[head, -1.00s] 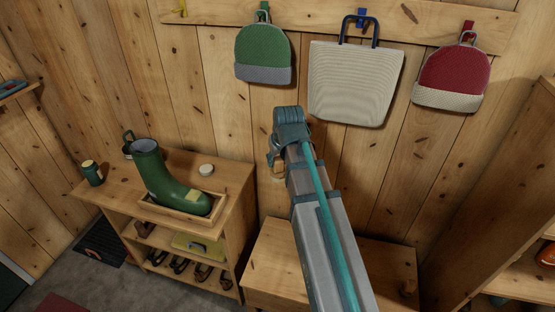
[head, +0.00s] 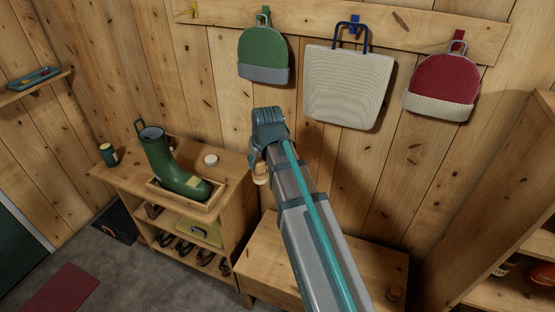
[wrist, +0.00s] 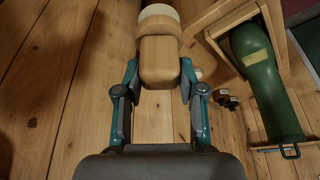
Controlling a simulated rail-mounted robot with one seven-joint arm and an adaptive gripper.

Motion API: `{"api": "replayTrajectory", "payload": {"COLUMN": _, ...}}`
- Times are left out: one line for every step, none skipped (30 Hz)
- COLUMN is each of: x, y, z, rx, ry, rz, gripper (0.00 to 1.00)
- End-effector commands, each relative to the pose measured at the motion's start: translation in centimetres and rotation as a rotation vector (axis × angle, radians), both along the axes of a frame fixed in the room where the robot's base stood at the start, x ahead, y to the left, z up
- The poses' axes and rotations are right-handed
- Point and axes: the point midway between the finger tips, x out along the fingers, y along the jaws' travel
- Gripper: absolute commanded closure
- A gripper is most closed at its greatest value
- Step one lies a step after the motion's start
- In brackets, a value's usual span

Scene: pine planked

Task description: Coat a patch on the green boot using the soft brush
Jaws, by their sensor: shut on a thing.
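The green boot (head: 172,165) stands upright in a shallow wooden tray (head: 209,201) on the shelf unit. A pale yellowish patch (head: 194,183) shows on its foot. In the wrist view the boot (wrist: 262,85) is at the right, with the patch (wrist: 253,47) on it. My gripper (wrist: 158,88) is shut on the soft brush (wrist: 160,62), whose wooden handle lies between the fingers and whose pale end points away. In the head view the brush (head: 261,178) shows below the wrist, right of the boot and apart from it. The fingers are mostly hidden there.
A dark green tin (head: 108,154) stands left of the boot and a small white round thing (head: 211,160) behind its toe. A wooden bench (head: 335,250) is below my arm. Two hats and a cream bag (head: 349,88) hang on the wall. Shoes fill the lower shelf.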

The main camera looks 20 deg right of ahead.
Motion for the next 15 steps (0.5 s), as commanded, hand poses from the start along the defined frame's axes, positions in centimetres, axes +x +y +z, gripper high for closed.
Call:
{"api": "replayTrajectory", "payload": {"x": 0.9, "y": 1.9, "z": 1.0, "rx": 0.0, "ry": 0.004, "rz": 0.03, "gripper": 0.89}}
{"api": "replayTrajectory", "payload": {"x": 1.2, "y": 3.0, "z": 1.2, "rx": 0.001, "ry": 0.006, "rz": 0.046, "gripper": 0.89}}
{"api": "replayTrajectory", "payload": {"x": 1.8, "y": 4.5, "z": 1.5, "rx": 0.002, "ry": 0.009, "rz": 0.07, "gripper": 0.89}}
{"api": "replayTrajectory", "payload": {"x": 2.2, "y": 5.7, "z": 1.7, "rx": 0.001, "ry": 0.011, "rz": 0.09, "gripper": 0.89}}
{"api": "replayTrajectory", "payload": {"x": 2.6, "y": 7.0, "z": 2.0, "rx": 0.001, "ry": 0.012, "rz": 0.108, "gripper": 0.89}}
{"api": "replayTrajectory", "payload": {"x": 3.1, "y": 8.7, "z": 2.3, "rx": 0.001, "ry": 0.013, "rz": 0.135, "gripper": 0.89}}
{"api": "replayTrajectory", "payload": {"x": 3.5, "y": 10.0, "z": 2.5, "rx": 0.001, "ry": 0.012, "rz": 0.155, "gripper": 0.89}}
{"api": "replayTrajectory", "payload": {"x": 3.9, "y": 11.3, "z": 2.7, "rx": 0.001, "ry": 0.013, "rz": 0.174, "gripper": 0.89}}
{"api": "replayTrajectory", "payload": {"x": 4.3, "y": 12.9, "z": 2.9, "rx": 0.001, "ry": 0.014, "rz": 0.199, "gripper": 0.89}}
{"api": "replayTrajectory", "payload": {"x": 4.6, "y": 14.1, "z": 3.0, "rx": 0.002, "ry": 0.015, "rz": 0.216, "gripper": 0.89}}
{"api": "replayTrajectory", "payload": {"x": 5.0, "y": 15.2, "z": 3.2, "rx": 0.002, "ry": 0.015, "rz": 0.233, "gripper": 0.89}}
{"api": "replayTrajectory", "payload": {"x": 5.4, "y": 16.6, "z": 3.3, "rx": 0.002, "ry": 0.015, "rz": 0.254, "gripper": 0.89}}
{"api": "replayTrajectory", "payload": {"x": 5.6, "y": 17.6, "z": 3.4, "rx": 0.002, "ry": 0.013, "rz": 0.269, "gripper": 0.89}}
{"api": "replayTrajectory", "payload": {"x": 5.9, "y": 18.5, "z": 3.5, "rx": 0.002, "ry": 0.012, "rz": 0.282, "gripper": 0.89}}
{"api": "replayTrajectory", "payload": {"x": 6.3, "y": 19.6, "z": 3.6, "rx": 0.002, "ry": 0.01, "rz": 0.299, "gripper": 0.89}}
